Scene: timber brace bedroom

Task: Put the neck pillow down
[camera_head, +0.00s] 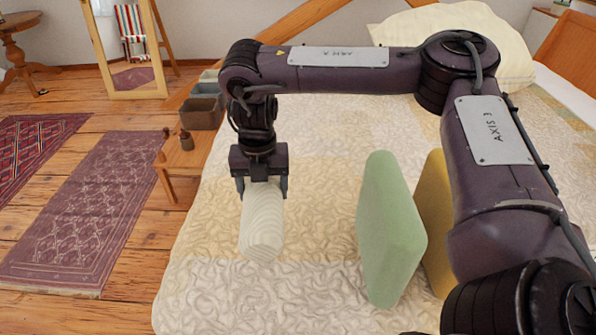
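The neck pillow (262,226) is a cream, ribbed roll over the left part of the bed (300,300). My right arm comes in from the right, and its gripper (262,188) points down with one finger on each side of the pillow's upper end, shut on it. The pillow's lower end is close above or on the quilt; I cannot tell whether it touches. My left gripper is not in view.
A green cushion (388,228) and a yellow cushion (435,215) stand upright to the right of the neck pillow. A large cream pillow (480,40) lies at the back. A small wooden table (182,165) stands left of the bed. The quilt's front left is clear.

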